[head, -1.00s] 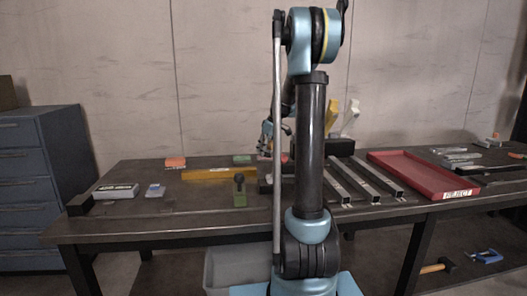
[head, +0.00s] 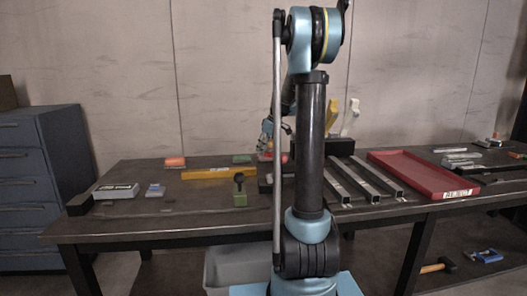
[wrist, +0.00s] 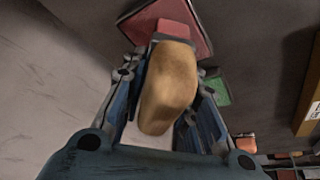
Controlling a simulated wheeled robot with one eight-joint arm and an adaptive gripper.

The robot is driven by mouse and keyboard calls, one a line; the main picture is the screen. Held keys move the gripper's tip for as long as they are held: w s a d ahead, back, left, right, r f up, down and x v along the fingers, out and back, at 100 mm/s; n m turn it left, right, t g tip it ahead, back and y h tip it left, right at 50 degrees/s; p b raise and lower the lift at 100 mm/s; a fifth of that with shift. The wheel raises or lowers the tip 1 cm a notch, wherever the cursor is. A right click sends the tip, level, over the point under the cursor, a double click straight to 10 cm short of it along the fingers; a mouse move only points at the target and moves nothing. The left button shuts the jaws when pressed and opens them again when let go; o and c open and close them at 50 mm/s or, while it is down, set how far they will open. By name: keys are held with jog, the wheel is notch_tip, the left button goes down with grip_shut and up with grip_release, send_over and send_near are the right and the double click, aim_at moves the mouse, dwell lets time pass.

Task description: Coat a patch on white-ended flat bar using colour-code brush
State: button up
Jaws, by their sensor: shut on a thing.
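My gripper (wrist: 160,100) is shut on a brush (wrist: 170,85) with a tan, rounded handle and a red head (wrist: 174,28). In the wrist view the brush head overlaps a dark red square pad (wrist: 203,28); I cannot tell whether they touch. In the head view my gripper (head: 267,142) is behind my arm, low over the back of the bench, and the brush is mostly hidden.
A green pad (wrist: 216,88) lies beside the red pad. A yellow labelled bar (head: 218,174), an orange block (head: 175,162) and a green stand (head: 240,196) are to the left. A red REJECT tray (head: 425,174) is right of the bars. Yellow and white upright shapes (head: 331,115) stand behind.

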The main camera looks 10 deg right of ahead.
jog(key=shift+r, duration=3.3)
jog(key=shift+f, duration=0.15)
jog(key=shift+f, duration=3.35)
